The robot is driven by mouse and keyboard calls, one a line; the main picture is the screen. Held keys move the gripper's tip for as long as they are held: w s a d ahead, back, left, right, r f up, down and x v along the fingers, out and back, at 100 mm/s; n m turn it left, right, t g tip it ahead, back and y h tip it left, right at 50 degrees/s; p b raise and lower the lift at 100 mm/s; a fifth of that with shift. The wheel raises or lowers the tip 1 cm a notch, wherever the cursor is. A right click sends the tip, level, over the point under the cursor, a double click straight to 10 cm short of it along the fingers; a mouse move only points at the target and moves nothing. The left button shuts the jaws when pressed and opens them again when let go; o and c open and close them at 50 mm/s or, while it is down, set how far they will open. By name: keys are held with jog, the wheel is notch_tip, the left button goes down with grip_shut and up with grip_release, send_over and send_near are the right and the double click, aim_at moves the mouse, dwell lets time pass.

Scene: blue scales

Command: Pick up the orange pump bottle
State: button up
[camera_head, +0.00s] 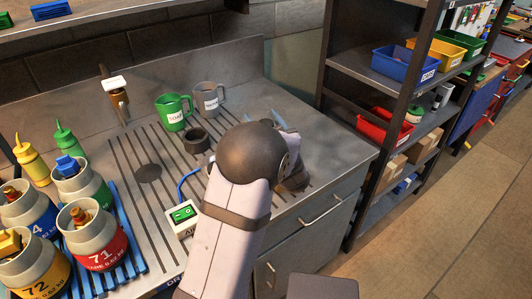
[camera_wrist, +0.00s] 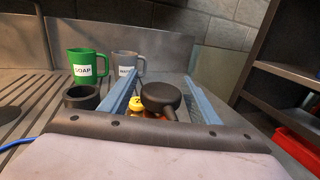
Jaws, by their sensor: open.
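An orange pump bottle (camera_wrist: 158,115) shows in the wrist view, with a dark round pump top (camera_wrist: 160,96) facing me. It stands between the two blue fingers of my gripper (camera_wrist: 163,82), which are open and spread to either side of it. I cannot tell whether either finger touches it. The lower part of the bottle is hidden behind my gripper's body. In the head view my arm hides the bottle, and only a bit of my blue-grey fingers (camera_head: 280,120) shows.
A green soap mug (camera_head: 173,112), a grey mug (camera_head: 208,99) and a dark cup (camera_head: 196,140) stand left of my gripper. A green-switched box (camera_head: 183,214) with a blue cable lies nearby. Labelled jars on a blue rack (camera_head: 128,235) fill the left. A shelf (camera_head: 362,72) with bins stands right.

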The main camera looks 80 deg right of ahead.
grip_shut()
notch_tip(320, 180, up, 10)
jog(key=b, duration=0.1)
jog(key=shift+r, duration=0.15)
dwell(0.6)
notch_tip(320, 180, up, 9)
jog(key=p, duration=0.8)
jog(key=shift+p, duration=0.4)
